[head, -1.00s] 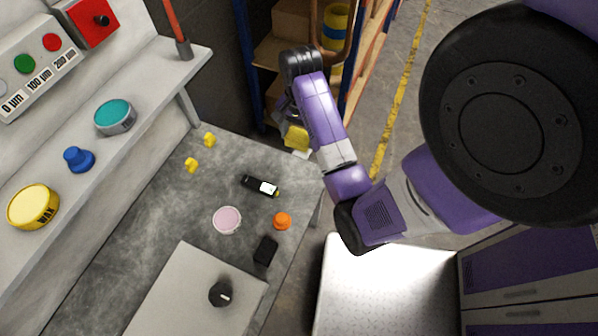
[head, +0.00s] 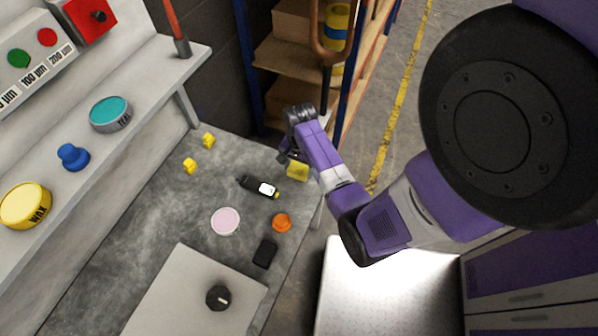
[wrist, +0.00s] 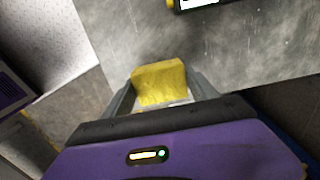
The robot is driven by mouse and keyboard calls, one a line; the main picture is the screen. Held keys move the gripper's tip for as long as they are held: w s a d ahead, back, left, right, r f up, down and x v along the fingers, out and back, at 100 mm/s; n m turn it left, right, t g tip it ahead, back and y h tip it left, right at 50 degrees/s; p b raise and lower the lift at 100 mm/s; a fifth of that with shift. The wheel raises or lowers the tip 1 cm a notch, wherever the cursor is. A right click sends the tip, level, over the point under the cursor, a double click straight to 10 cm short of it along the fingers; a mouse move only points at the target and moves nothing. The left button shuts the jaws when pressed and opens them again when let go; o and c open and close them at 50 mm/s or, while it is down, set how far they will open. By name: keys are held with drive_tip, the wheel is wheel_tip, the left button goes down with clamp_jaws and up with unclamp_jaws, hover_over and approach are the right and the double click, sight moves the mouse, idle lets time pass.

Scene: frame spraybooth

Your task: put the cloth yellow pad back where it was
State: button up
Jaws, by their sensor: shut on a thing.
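The yellow cloth pad (head: 297,171) is at the right edge of the grey worktop in the head view. In the wrist view the pad (wrist: 160,82) sits between the two fingers of my gripper (wrist: 163,95), which is shut on it. My gripper (head: 290,160) is partly hidden by my own wrist in the head view. I cannot tell whether the pad touches the worktop or is held just above it.
A black device with a white screen (head: 262,188) lies left of the pad. An orange knob (head: 281,222), a pink disc (head: 225,221), a black block (head: 265,253) and two small yellow pieces (head: 190,165) are on the worktop (head: 150,225). Wooden shelving (head: 285,60) stands behind.

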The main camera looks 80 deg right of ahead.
drive_tip(key=shift+f, duration=1.05)
drive_tip(key=shift+f, duration=0.1)
drive_tip(key=o, duration=1.2)
